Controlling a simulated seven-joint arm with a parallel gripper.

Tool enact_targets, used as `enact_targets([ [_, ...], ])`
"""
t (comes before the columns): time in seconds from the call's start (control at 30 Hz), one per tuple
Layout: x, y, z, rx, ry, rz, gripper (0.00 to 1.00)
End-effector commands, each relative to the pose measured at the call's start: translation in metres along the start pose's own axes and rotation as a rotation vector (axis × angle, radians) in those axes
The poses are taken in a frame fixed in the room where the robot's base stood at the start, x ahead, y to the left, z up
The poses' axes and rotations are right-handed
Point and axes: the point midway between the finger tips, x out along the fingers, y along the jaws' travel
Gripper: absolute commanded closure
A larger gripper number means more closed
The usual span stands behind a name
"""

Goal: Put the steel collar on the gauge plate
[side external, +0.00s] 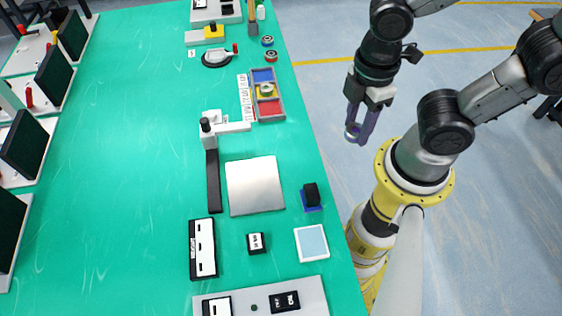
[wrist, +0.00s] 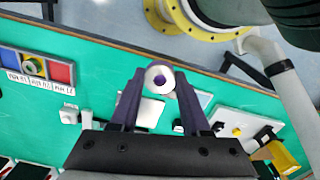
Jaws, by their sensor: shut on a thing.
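My gripper (side external: 360,128) is shut on the steel collar (side external: 353,131), a pale ring held between the purple fingertips. In the wrist view the collar (wrist: 160,80) shows nearly face-on between the fingertips, its hole visible. In the side view the gripper hangs over the floor side, right of the green table's edge. A bare square silver plate (side external: 255,185), which looks like the gauge plate, lies flat on the table to the lower left of the gripper. In the wrist view this plate (wrist: 150,113) shows partly between the fingers, behind the collar.
A tray (side external: 282,97) has blue, yellow and red compartments, with a ring in the yellow one. A post with a side arm (side external: 209,140) stands beside the plate. A black block (side external: 311,194) and a pale-blue square (side external: 312,243) lie nearby. The table's left middle is clear.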

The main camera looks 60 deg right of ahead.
Motion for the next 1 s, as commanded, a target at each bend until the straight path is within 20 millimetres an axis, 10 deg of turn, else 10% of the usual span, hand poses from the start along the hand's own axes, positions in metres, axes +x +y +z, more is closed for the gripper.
enact_targets([
  [0.47, 0.005, -0.001, -0.076, -0.102, -0.002, -0.001, 1.0],
  [1.0, 0.06, 0.036, -0.166, -0.103, -0.006, -0.003, 1.0],
])
